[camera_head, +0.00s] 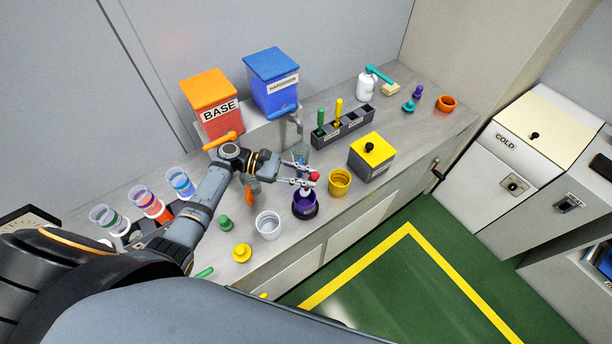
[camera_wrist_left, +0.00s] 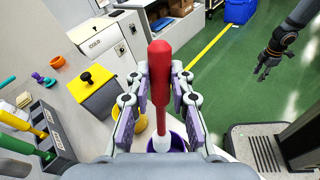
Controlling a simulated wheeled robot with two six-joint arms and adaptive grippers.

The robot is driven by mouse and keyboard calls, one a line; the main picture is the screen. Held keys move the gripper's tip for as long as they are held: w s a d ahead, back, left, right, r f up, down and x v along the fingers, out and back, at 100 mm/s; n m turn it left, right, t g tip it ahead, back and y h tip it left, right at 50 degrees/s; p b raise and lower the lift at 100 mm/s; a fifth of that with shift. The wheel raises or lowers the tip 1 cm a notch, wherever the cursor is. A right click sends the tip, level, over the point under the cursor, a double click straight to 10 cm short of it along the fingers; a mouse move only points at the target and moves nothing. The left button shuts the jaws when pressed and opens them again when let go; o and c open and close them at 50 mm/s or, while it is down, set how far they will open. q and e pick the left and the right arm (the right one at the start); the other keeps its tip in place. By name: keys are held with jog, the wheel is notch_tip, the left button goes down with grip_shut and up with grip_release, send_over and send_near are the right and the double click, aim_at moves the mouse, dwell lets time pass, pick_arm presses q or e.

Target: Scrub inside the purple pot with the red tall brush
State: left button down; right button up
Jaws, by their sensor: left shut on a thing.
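The purple pot (camera_head: 305,211) stands near the counter's front edge, between a white pot and a yellow pot. My left gripper (camera_head: 301,180) is shut on the red tall brush (camera_head: 314,176), right above the pot. In the left wrist view the brush's red handle (camera_wrist_left: 161,75) rises between the fingers. Its pale head (camera_wrist_left: 161,143) points down into the purple pot (camera_wrist_left: 178,143); whether it touches the bottom is hidden. My right gripper (camera_wrist_left: 265,70) shows small in the left wrist view, away over the floor, its fingers apart and empty.
The white pot (camera_head: 268,225) and yellow pot (camera_head: 339,182) stand close on either side. A yellow box (camera_head: 371,156) with a black knob and a grey rack (camera_head: 342,128) with green and yellow brushes stand behind to the right. Orange BASE and blue HARDENER bins stand at the back.

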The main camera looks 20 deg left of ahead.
pick_arm(q)
jog(key=shift+r, duration=2.25)
